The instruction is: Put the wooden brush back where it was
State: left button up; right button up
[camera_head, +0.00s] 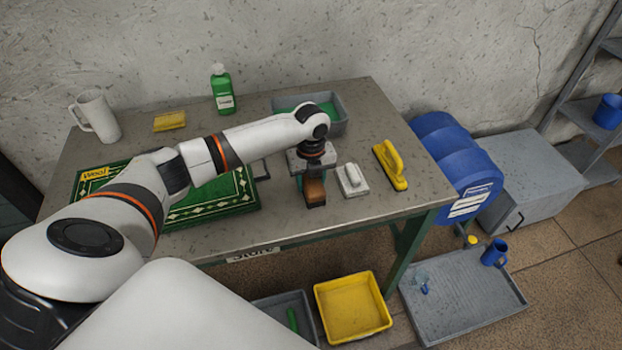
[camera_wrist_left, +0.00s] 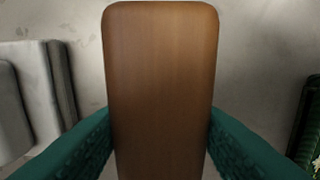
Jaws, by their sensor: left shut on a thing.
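The wooden brush (camera_head: 314,191) is brown and sits under my left gripper (camera_head: 311,178), near the front edge of the grey table. In the left wrist view the brush's brown wooden back (camera_wrist_left: 161,90) fills the middle. The two green fingers of my left gripper (camera_wrist_left: 160,135) press against its sides, so the gripper is shut on it. Its underside is hidden, and I cannot tell whether it touches the table. My right gripper is not in view.
A white brush (camera_head: 352,180) and a yellow brush (camera_head: 390,165) lie just right of the wooden brush. A grey tub (camera_head: 340,112), green bottle (camera_head: 222,90), yellow sponge (camera_head: 169,121) and white mug (camera_head: 97,117) stand behind.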

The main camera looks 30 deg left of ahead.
pick_arm(q)
jog(key=o, duration=1.1)
jog(key=shift+f, duration=0.15)
notch_tip(320, 180, up, 12)
jog(key=shift+r+b, duration=0.15)
jog(key=shift+b, duration=0.5)
